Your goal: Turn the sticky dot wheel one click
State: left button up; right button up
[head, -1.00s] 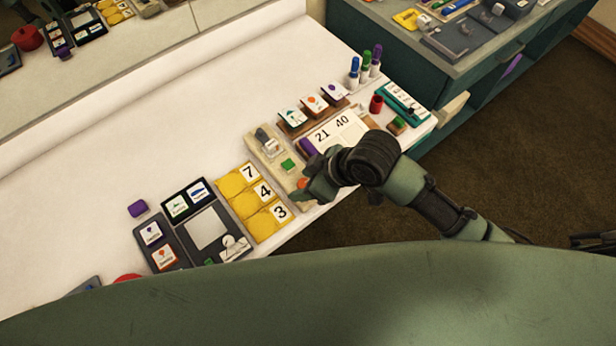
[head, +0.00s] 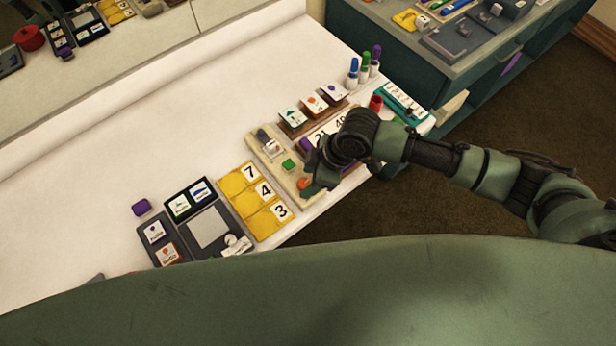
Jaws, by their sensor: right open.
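My right gripper (head: 313,174) is open and hangs over the near right end of a beige board (head: 270,162). Its fingers are dark and small in the head view. An orange rounded piece (head: 304,183) lies at that end of the board, right beside the fingers and partly hidden by them; I cannot tell whether they touch. The board also bears a green block (head: 289,165) and a white piece with a dark lever (head: 271,146). I cannot tell for certain which piece is the sticky dot wheel. My left gripper is not in view.
Yellow trays with number cards (head: 240,180) lie left of the board, then a dark panel (head: 186,228). My right wrist covers part of a number card (head: 322,136).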

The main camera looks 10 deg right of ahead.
jog(key=shift+a+f, duration=0.2)
jog(key=shift+f, duration=0.25)
grip_shut()
jog(key=n, duration=0.1)
jog(key=n+g, duration=0.1)
jog(key=n+b, duration=0.1)
jog(key=shift+w+n+g, duration=0.25)
jog(key=shift+n+g, duration=0.05)
jog(key=shift+n, duration=0.1)
jog(key=n+g+b, duration=0.1)
jog(key=n, duration=0.2)
jog(key=shift+w+n+b, duration=0.15)
jog(key=shift+n+b, duration=0.15)
jog(key=shift+b, duration=0.05)
jog(key=n+g+b, duration=0.1)
jog(key=n, duration=0.1)
jog(key=n+g+h+b, duration=0.1)
jog(key=n+b, duration=0.1)
jog(key=n, duration=0.1)
jog(key=shift+w+a, duration=0.15)
jog(key=shift+a, duration=0.05)
jog(key=n+h+b, duration=0.1)
jog(key=n, duration=0.1)
jog(key=n+h+b, duration=0.1)
jog(key=n, duration=0.2)
jog(key=shift+w+a+g, duration=0.1)
jog(key=shift+a+g, duration=0.05)
jog(key=shift+g, duration=0.25)
